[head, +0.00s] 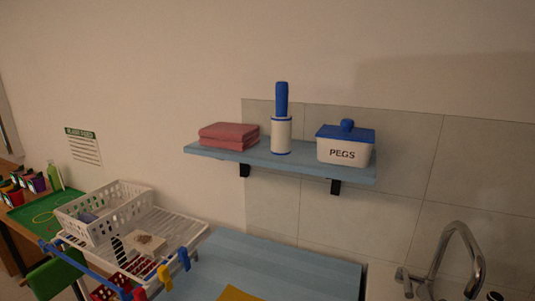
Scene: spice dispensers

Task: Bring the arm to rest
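My gripper is not in the head view, and no part of my arm can be made out with certainty. I cannot see whether the gripper is open, shut or holding something. No object named by the task shows apart from the arm itself.
A blue shelf (280,160) on the wall bears folded red towels (229,135), a blue-handled roller (282,125) and a PEGS box (345,149). Below are a blue counter (300,270), a tap (458,255), a white basket (105,212) on a rack (178,228), and a green-topped table (38,215).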

